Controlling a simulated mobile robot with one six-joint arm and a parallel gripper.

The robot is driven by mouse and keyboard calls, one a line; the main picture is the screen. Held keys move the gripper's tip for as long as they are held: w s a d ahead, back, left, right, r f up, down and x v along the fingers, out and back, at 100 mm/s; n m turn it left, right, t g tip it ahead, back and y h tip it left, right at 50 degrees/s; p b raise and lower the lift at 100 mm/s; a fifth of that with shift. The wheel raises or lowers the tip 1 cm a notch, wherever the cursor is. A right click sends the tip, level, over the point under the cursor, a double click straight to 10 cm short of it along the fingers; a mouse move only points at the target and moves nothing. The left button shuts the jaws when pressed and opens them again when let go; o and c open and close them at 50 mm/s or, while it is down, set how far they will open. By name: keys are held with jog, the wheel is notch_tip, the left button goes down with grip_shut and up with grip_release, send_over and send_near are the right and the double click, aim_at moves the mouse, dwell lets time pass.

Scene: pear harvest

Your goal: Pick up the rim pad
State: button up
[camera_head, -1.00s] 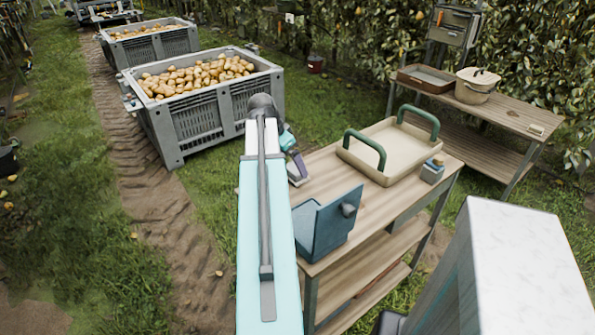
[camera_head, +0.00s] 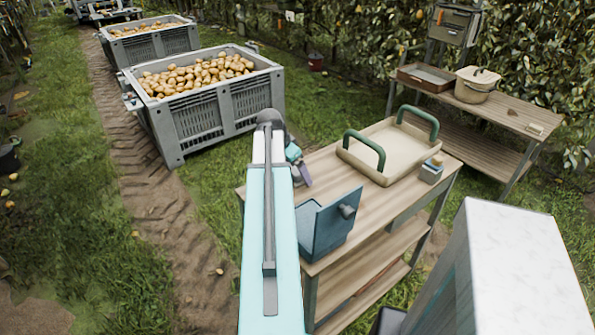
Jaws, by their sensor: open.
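My gripper (camera_head: 303,174) is partly visible past the far end of my arm, over the left back edge of the wooden workbench (camera_head: 385,212). It is open; its fingertips are small and partly hidden, and I see nothing clearly held. I cannot identify the rim pad for certain. A blue-grey box (camera_head: 331,224) with an upright panel and a dark knob stands on the near left of the bench. A small blue-grey block (camera_head: 431,173) with a brownish top sits at the bench's right edge. My arm hides part of the bench's left side.
A beige tray (camera_head: 372,174) with green handles takes up the back of the bench. A grey crate of pears (camera_head: 207,118) stands beyond my arm, with another behind it. A second bench (camera_head: 515,118) holds a pot (camera_head: 474,92) and a brown tray. The bench's middle is clear.

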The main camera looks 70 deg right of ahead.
aim_at(296, 168)
jog(key=shift+c, duration=0.4)
jog(key=c, duration=1.1)
jog(key=shift+r, duration=0.1)
jog(key=shift+r+b, duration=0.9)
jog(key=shift+r, duration=4.05)
